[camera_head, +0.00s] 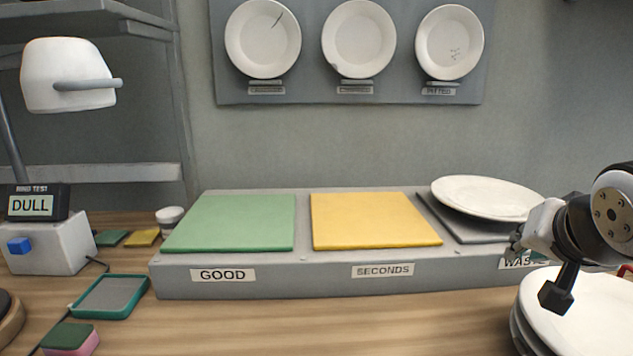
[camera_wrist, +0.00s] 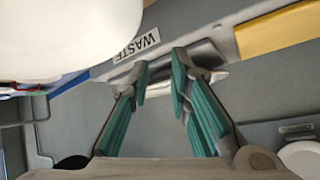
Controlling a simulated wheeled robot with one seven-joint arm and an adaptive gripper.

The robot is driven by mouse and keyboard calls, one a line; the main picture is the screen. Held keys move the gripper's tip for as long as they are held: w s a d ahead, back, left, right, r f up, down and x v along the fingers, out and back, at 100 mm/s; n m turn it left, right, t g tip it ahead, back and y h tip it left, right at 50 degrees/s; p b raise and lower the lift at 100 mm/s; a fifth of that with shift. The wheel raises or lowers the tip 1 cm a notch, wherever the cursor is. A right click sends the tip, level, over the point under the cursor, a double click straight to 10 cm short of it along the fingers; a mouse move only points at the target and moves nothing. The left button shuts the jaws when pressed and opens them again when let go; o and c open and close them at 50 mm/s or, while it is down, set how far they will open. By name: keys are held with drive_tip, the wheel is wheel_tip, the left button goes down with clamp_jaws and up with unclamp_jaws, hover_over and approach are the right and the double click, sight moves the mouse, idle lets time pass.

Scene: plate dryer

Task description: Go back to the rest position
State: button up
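My gripper (camera_head: 520,238) is at the right in the head view, beside the WASTE label at the front of the sorting tray. In the wrist view its two teal-padded fingers (camera_wrist: 161,78) are apart with a gap between their tips. A white plate (camera_head: 486,196) lies over the grey waste pad (camera_head: 455,226), close behind and left of my gripper. A pale strip (camera_wrist: 216,76) behind the fingertips in the wrist view may be this plate's edge; contact with the fingers cannot be made out.
A stack of white plates (camera_head: 590,312) stands at front right, below my wrist. The green pad (camera_head: 232,222) and yellow pad (camera_head: 370,219) are bare. Sample plates hang on the wall board (camera_head: 310,90). A ring tester (camera_head: 45,245) reading DULL stands left. The front-middle table is clear.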

drive_tip(key=s+a+f+n+g+y, duration=0.3)
drive_tip(key=s+a+n, duration=0.4)
drive_tip(key=s+a, duration=0.65)
drive_tip(key=s+f+g, duration=0.1)
drive_tip(key=s+g, duration=0.1)
drive_tip(key=s, duration=0.1)
drive_tip(key=s+d+f+g, duration=0.1)
drive_tip(key=s+g, duration=0.1)
drive_tip(key=s, duration=0.1)
drive_tip(key=s+d+f+g, duration=0.1)
drive_tip(key=s, duration=0.3)
drive_tip(key=shift+f+g, duration=0.35)
drive_tip(key=shift+g, duration=0.05)
wheel_tip(320, 180, up, 21)
drive_tip(key=t+p, duration=0.3)
drive_tip(key=p, duration=1.6)
drive_tip(key=shift+a, duration=0.2)
drive_tip(key=shift+w, duration=0.1)
